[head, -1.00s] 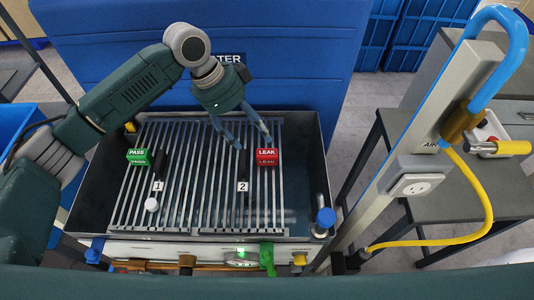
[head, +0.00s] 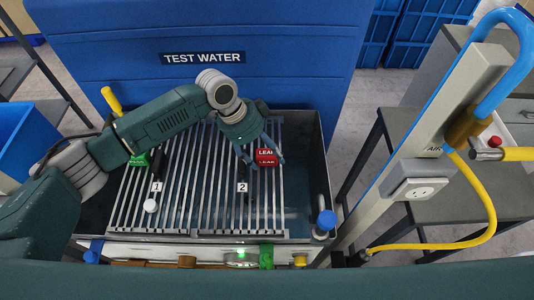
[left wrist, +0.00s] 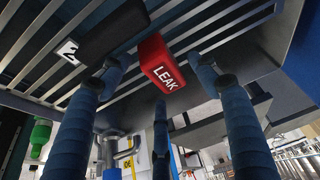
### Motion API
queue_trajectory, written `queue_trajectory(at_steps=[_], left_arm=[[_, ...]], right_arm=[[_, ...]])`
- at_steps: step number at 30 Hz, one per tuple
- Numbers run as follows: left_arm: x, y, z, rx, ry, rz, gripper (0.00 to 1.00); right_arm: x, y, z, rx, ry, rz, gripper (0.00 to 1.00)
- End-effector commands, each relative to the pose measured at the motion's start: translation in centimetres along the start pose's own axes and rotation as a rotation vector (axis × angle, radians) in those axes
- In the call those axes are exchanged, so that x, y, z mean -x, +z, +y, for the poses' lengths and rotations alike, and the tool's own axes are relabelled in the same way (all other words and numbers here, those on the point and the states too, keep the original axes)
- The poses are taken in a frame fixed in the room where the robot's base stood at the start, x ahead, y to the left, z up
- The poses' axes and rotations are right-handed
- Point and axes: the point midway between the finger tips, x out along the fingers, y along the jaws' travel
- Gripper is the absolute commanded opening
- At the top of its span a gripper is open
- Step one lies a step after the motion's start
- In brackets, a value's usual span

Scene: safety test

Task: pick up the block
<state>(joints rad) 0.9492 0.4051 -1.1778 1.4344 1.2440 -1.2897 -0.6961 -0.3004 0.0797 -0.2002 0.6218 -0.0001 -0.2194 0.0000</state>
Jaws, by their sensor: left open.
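The red block marked LEAK (head: 267,157) sits on the slatted rack at its right side. In the left wrist view the red block (left wrist: 160,62) lies ahead between my blue fingers. My left gripper (head: 265,164) is open over it, with fingers on both sides; I cannot tell whether they touch it. A green block (head: 139,160) stands at the rack's left, partly hidden by my left arm. My right gripper is not in view.
The metal rack (head: 205,195) lies in a dark tank. A black piece (head: 243,166) by tag 2 stands close left of the red block. A white knob (head: 150,205) is front left. A blue TEST WATER container (head: 290,60) rises behind; a post with a yellow hose (head: 487,195) is at right.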

Motion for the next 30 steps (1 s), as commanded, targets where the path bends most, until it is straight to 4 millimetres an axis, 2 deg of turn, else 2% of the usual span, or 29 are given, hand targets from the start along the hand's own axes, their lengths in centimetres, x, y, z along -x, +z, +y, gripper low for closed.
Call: queue_trajectory(at_steps=[3,10,11,15,18,30], left_arm=[[-1.01,-0.04,0.03,0.0,0.0,0.0,0.61],[-1.23,0.03,0.0,0.0,-0.001,0.0,0.61],[-1.22,0.03,0.0,0.0,-0.001,0.0,0.57],[-1.2,0.03,0.0,0.0,-0.001,0.0,0.3],[-1.19,0.03,0.0,0.0,-0.001,0.0,0.12],[-0.98,-0.08,-0.05,-0.001,-0.002,0.001,0.12]], right_arm=[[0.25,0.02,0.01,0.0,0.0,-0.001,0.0],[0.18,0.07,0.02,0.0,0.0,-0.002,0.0],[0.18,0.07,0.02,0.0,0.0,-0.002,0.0],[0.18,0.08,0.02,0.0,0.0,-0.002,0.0],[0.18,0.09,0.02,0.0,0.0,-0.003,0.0],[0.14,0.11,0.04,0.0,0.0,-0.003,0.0]])
